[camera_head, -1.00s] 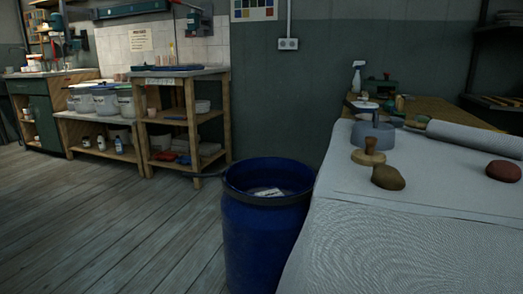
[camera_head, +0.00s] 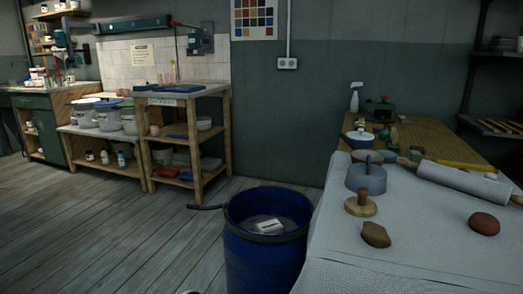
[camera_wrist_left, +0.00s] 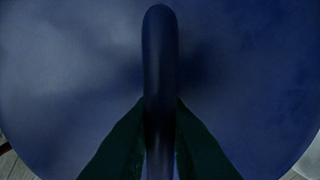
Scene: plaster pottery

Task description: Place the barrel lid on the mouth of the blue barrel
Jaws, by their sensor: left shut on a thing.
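The blue barrel (camera_head: 262,265) stands upright on the floor at the lower middle of the head view, left of the cloth-covered table. Its mouth is open and a pale object (camera_head: 268,226) shows inside. A dark lever (camera_head: 206,207) sticks out left from the rim. The barrel lid (camera_wrist_left: 65,65) is a broad blue disc that fills the left wrist view, with a raised bar handle (camera_wrist_left: 159,45). My left gripper (camera_wrist_left: 160,110) is shut on this handle, one dark finger on each side. The lid and both grippers are outside the head view, so the lid's distance from the barrel is hidden.
The cloth-covered table (camera_head: 400,262) stands close to the barrel's right side. It bears a rolling pin (camera_head: 465,183), a red lump (camera_head: 484,224), a brown lump (camera_head: 376,235) and a wooden-handled tool (camera_head: 361,204). A shelf unit (camera_head: 185,100) stands behind left.

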